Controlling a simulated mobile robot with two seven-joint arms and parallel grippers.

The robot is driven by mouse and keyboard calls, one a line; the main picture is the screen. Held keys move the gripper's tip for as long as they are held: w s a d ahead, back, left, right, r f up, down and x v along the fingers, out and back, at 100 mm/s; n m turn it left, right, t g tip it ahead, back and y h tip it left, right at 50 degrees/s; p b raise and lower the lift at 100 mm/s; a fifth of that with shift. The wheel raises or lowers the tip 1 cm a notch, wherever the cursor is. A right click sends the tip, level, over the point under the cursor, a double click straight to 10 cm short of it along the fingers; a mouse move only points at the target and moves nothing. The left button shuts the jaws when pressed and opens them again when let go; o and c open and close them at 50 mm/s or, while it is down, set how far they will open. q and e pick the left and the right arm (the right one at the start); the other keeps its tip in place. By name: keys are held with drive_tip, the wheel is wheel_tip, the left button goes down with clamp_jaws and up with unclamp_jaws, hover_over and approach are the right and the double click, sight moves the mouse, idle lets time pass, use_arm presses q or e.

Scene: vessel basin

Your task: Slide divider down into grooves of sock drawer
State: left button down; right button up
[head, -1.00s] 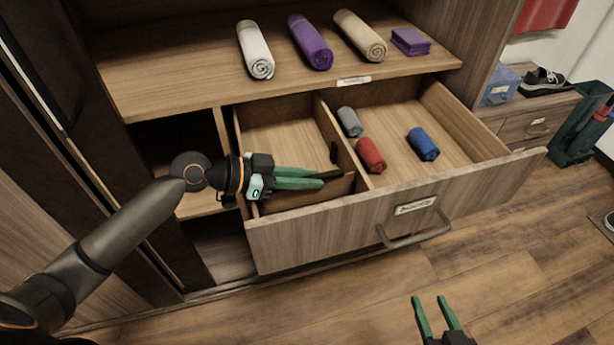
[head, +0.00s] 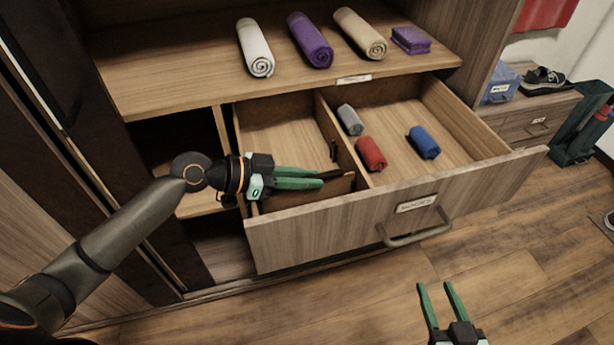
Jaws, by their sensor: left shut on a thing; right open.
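The sock drawer (head: 350,224) is pulled out, with a label and a handle on its front. A fixed lengthwise partition splits it into a left and a right compartment. My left gripper (head: 318,179) is over the left compartment, shut on the divider (head: 310,194), a thin wooden board lying across that compartment near the drawer front. The fingers hide part of its top edge. I cannot tell how deep it sits. A dark groove piece (head: 334,151) shows on the partition. My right gripper (head: 439,288) is open and empty over the floor in front of the drawer.
The right compartment holds a grey roll (head: 350,120), a red roll (head: 371,154) and a blue roll (head: 424,142). Rolled towels, one a purple towel (head: 310,40), lie on the shelf (head: 180,75) above. The floor (head: 350,305) in front is clear.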

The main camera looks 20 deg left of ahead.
drive_tip(key=shift+w+r, duration=0.1)
drive_tip(key=shift+r, duration=0.15)
use_arm(q)
drive_tip(key=c, duration=0.8)
unclamp_jaws()
drive_tip(key=shift+o, duration=0.2)
drive_tip(key=v, duration=1)
drive_tip(key=shift+s+a, duration=0.2)
drive_tip(key=shift+s+a+r, duration=0.25)
drive_tip(key=shift+s+a, duration=0.1)
drive_tip(key=shift+a, duration=0.2)
drive_tip(key=shift+s+a+r, duration=0.1)
drive_tip(key=shift+a+r, duration=0.05)
drive_tip(key=shift+a, duration=0.05)
use_arm(e)
drive_tip(key=shift+s+f, duration=0.25)
drive_tip(key=shift+f, duration=0.2)
drive_tip(key=shift+s+f, duration=0.2)
drive_tip(key=shift+f, duration=0.25)
